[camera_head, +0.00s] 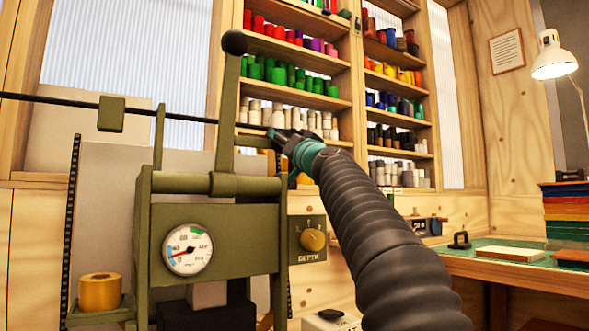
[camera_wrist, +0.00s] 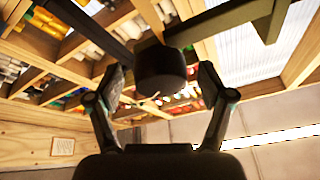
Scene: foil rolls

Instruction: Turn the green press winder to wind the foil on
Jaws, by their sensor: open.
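The olive-green press (camera_head: 208,215) stands at the left of the head view, with a round gauge on its front and an upright lever (camera_head: 229,115) topped by a black ball. My gripper (camera_head: 275,140) is at the press's upper right side, just right of the lever. In the wrist view my gripper (camera_wrist: 160,88) is open, with a black cylindrical knob (camera_wrist: 160,68) between its fingers, next to an olive-green bar (camera_wrist: 230,22). This looks like the winder's handle; I cannot tell whether the fingers touch it. In the head view I cannot make out the winder behind my gripper.
A gold foil roll (camera_head: 100,292) sits on a small tray at the press's left. A depth dial (camera_head: 313,239) is on its right side. Shelves of coloured rolls (camera_head: 295,75) stand behind. A green-topped bench (camera_head: 515,262) with a lamp (camera_head: 553,58) is at right.

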